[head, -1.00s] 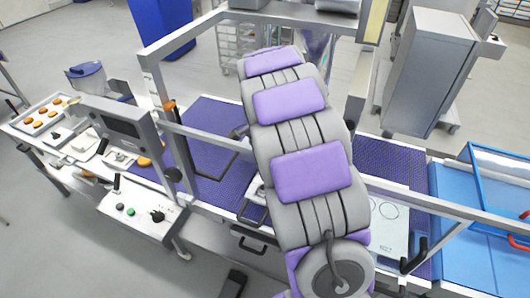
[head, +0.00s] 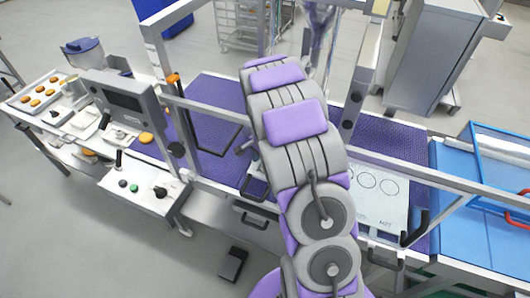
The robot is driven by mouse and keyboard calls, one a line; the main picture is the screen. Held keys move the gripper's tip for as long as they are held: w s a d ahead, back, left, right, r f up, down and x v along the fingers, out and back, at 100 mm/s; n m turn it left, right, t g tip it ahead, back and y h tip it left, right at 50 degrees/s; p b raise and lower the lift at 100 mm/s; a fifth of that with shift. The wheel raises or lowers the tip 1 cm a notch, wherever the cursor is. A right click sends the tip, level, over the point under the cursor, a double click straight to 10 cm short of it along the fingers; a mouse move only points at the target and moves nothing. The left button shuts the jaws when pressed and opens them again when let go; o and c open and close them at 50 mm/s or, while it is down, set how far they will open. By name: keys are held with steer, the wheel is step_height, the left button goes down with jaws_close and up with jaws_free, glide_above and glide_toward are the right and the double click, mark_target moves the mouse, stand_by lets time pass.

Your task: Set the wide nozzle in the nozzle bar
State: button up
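My own purple and grey arm rises through the middle of the head view and hides what is behind it. My gripper cannot be made out; the arm's far end shows no fingers. I cannot pick out the wide nozzle or the nozzle bar with certainty. A pale plate with drawn circles (head: 378,205) lies on the machine just right of my arm, partly covered by it. Any nozzle behind the arm is hidden.
A purple conveyor belt (head: 213,112) runs behind metal rails (head: 435,178). At left stand a control screen (head: 124,101), a button box (head: 140,191) and a tray of several orange-brown rounds (head: 27,99). A blue surface (head: 466,238) lies at right. A grey cabinet (head: 428,62) stands behind.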

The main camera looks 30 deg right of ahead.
steer(key=shift+f, duration=0.7)
steer(key=shift+d+f, duration=0.25)
steer(key=shift+d, duration=0.5)
steer(key=shift+a+r, duration=0.1)
steer(key=shift+a, duration=0.5)
steer(key=c, duration=0.6)
steer(key=shift+c, duration=1.3)
steer(key=shift+d, duration=0.3)
steer(key=shift+c, duration=1.2)
steer(key=shift+s, duration=0.15)
